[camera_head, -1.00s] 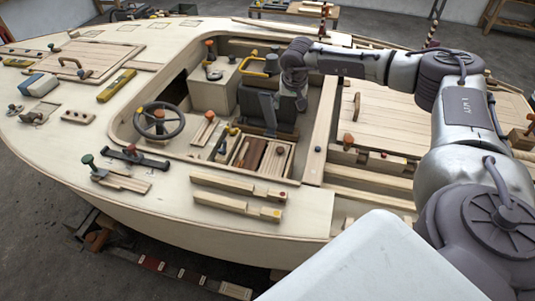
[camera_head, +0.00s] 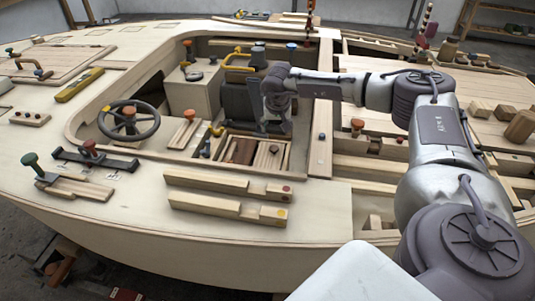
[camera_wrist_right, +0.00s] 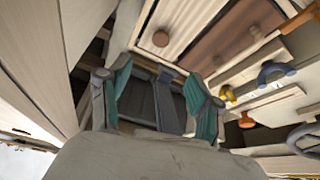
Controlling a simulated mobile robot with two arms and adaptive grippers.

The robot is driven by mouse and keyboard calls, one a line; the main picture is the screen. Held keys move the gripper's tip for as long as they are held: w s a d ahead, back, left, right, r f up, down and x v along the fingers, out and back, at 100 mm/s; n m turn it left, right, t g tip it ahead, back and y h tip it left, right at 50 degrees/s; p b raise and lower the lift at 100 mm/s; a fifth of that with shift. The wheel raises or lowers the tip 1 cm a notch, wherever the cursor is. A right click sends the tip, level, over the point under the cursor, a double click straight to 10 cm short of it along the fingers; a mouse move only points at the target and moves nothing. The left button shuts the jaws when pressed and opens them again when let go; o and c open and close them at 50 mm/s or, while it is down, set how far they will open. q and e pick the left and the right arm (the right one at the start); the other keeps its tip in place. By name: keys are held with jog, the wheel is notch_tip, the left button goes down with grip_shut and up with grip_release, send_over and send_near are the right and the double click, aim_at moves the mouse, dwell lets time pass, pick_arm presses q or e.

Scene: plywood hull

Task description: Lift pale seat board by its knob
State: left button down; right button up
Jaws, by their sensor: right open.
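The pale seat board (camera_head: 268,160) lies in a framed opening in the cockpit floor, beside a brown board (camera_head: 241,151). Its small round knob (camera_head: 273,149) stands up from it. In the right wrist view the pale board (camera_wrist_right: 183,24) is at the top, with its reddish-brown knob (camera_wrist_right: 160,38) near the board's edge. My right gripper (camera_head: 277,122) points down just behind the board. In the wrist view its fingers (camera_wrist_right: 158,100) are spread, with the knob beyond them and not between them. My left gripper is not in view.
A dark seat (camera_head: 238,100) stands close to the left of my right gripper. The steering wheel (camera_head: 128,120) and a yellow-handled tool (camera_head: 213,135) are further left. Notched wooden bars (camera_head: 228,185) lie on the near deck. A plywood wall (camera_head: 321,135) rises to the right.

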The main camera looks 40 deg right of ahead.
jog(key=b, duration=0.2)
send_over(274, 148)
jog(key=s+a, duration=0.2)
jog(key=f, duration=0.7)
jog(key=shift+w+d+f, duration=0.1)
jog(key=shift+d+f, duration=0.15)
jog(key=shift+f, duration=0.15)
jog(key=b+x, duration=0.1)
jog(key=x, duration=0.4)
jog(key=shift+f, duration=0.15)
jog(key=shift+w+d+f, duration=0.1)
jog(key=shift+d+f, duration=0.05)
jog(key=shift+f, duration=0.25)
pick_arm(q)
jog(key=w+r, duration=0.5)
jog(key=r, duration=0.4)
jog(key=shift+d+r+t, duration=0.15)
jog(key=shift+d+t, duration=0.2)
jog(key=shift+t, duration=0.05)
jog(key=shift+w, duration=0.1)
pick_arm(e)
jog(key=shift+r, duration=0.1)
grip_shut()
